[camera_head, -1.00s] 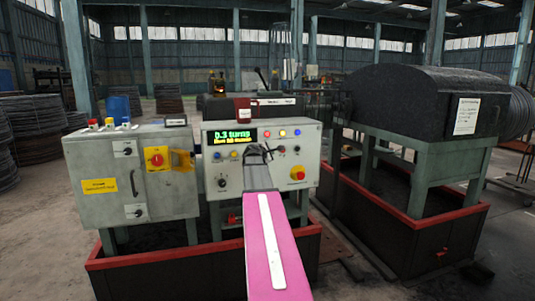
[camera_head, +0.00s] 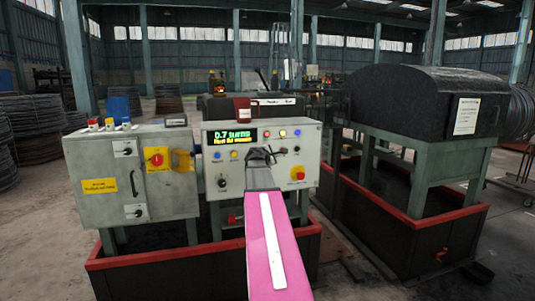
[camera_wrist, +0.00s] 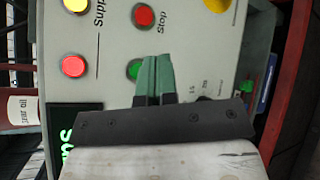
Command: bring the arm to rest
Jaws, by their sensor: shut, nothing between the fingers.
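My pink arm with a white stripe (camera_head: 270,240) reaches forward from the bottom of the head view. My gripper (camera_head: 270,150) is in front of the grey control panel (camera_head: 215,180), and its dark wrist hides part of the panel's lower middle. In the wrist view my gripper (camera_wrist: 156,60) has its two greenish fingers shut together, with nothing between them. The fingertips appear over the panel face beside a green button (camera_wrist: 134,69), partly covering it. A red button labelled Stop (camera_wrist: 143,16) lies beyond them. I cannot tell whether the fingers touch the panel.
A green display (camera_head: 233,137) reads 0.7 turns. A red emergency button (camera_head: 298,172) sits at the panel's lower right. A grey cabinet (camera_head: 90,160) stands left, and a black-hooded machine (camera_head: 410,100) stands right.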

